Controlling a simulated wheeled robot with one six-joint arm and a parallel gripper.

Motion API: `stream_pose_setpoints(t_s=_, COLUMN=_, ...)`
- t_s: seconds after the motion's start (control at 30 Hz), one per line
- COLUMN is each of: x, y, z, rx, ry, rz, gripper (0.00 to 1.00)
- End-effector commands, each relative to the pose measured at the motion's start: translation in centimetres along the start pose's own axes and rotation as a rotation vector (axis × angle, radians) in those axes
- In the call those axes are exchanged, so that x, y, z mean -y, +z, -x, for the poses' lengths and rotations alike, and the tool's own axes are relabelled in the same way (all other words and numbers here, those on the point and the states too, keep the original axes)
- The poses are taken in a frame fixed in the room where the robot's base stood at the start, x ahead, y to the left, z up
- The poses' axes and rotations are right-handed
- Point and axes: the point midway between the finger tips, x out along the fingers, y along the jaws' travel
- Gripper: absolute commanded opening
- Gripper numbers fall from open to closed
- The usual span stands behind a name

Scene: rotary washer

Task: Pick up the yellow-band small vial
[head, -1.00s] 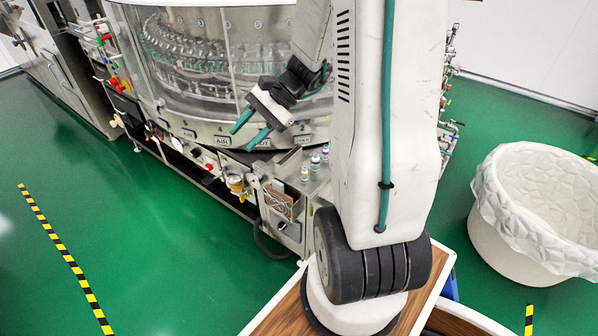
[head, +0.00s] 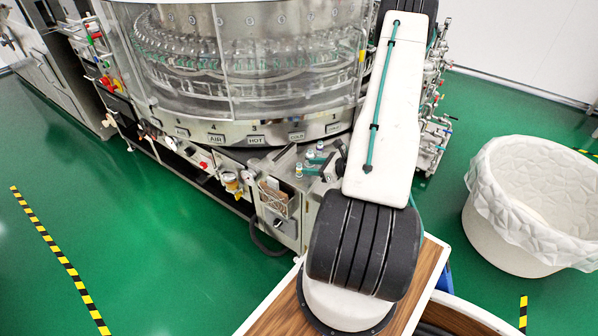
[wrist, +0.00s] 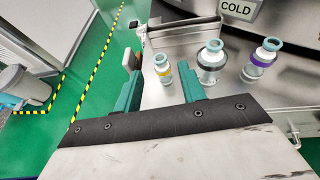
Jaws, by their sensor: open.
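The yellow-band small vial (wrist: 163,72) stands upright on the grey metal ledge, with a pale teal cap. In the wrist view it appears in the gap between the two teal fingers of my gripper (wrist: 157,76), nearer the right finger. The fingers are open and hold nothing; how far their tips are from the vial in depth is hard to tell. In the head view the yellow-band vial (head: 299,170) is the leftmost of three, and my gripper (head: 313,166) is low just to its right, partly hidden by my arm.
A larger dark-banded vial (wrist: 211,57) stands close right of the right finger. A purple-band vial (wrist: 262,60) stands farther right. The washer (head: 250,70) rises behind the ledge. A lined white bin (head: 525,210) stands on the floor at right.

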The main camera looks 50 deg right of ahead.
Motion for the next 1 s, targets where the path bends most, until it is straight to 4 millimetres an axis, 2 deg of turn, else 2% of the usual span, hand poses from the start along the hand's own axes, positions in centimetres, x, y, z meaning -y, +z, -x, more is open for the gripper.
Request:
stream_pose_setpoints(t_s=0.33, x=0.0, y=0.2, z=-4.9, rx=0.0, ry=0.004, rz=0.001, gripper=0.41)
stream_pose_setpoints(t_s=0.47, x=0.1, y=0.2, z=-5.6, rx=0.0, ry=0.003, rz=0.001, gripper=0.41)
stream_pose_setpoints(t_s=0.67, x=0.1, y=0.2, z=-5.6, rx=0.0, ry=0.002, rz=0.001, gripper=0.41)
stream_pose_setpoints(t_s=0.8, x=0.1, y=0.2, z=-5.6, rx=0.0, ry=0.002, rz=0.001, gripper=0.02)
stream_pose_setpoints(t_s=1.0, x=0.1, y=0.2, z=-5.6, rx=0.0, ry=0.002, rz=0.002, gripper=0.0)
